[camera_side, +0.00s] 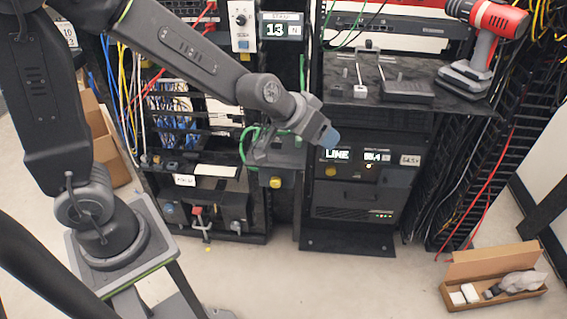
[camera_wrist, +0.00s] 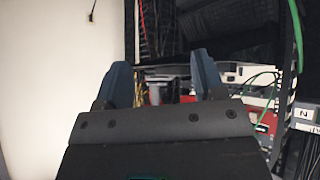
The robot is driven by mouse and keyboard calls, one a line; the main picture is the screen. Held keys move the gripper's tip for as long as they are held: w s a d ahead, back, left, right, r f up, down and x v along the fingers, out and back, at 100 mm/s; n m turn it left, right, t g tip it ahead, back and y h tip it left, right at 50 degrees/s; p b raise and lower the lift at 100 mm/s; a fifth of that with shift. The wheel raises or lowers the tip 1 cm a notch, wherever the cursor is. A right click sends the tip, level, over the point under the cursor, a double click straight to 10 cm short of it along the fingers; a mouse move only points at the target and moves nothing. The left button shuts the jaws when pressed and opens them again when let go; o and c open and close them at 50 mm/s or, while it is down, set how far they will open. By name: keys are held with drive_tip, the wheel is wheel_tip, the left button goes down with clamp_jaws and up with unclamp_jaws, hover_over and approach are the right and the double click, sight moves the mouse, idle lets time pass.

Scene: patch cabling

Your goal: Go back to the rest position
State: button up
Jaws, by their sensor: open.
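My gripper (camera_side: 326,137) is in the middle of the side view, in front of the rack and left of the lit LINE display (camera_side: 338,154). In the wrist view my gripper (camera_wrist: 160,82) shows two blue-grey fingers standing apart with nothing between them. Behind the fingers the wrist view shows part of the rack with red and white gear (camera_wrist: 258,112). A green cable (camera_side: 246,142) hangs just left of my gripper in the side view. I cannot tell whether it touches the arm.
A red and grey drill (camera_side: 487,35) stands on the dark shelf (camera_side: 420,92) at the upper right. An open cardboard box (camera_side: 490,275) lies on the floor at the lower right. The floor (camera_side: 330,285) in front of the rack is clear.

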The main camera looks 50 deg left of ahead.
drive_tip(key=s+a+r+g, duration=0.1)
drive_tip(key=s+a+r, duration=0.2)
drive_tip(key=s, duration=0.7)
drive_tip(key=s+a+r+g+y, duration=0.1)
drive_tip(key=s+a+r+g, duration=0.1)
drive_tip(key=s, duration=0.9)
wheel_tip(320, 180, up, 3)
drive_tip(key=shift+a+f, duration=0.15)
drive_tip(key=shift+a, duration=0.55)
drive_tip(key=shift+s, duration=0.1)
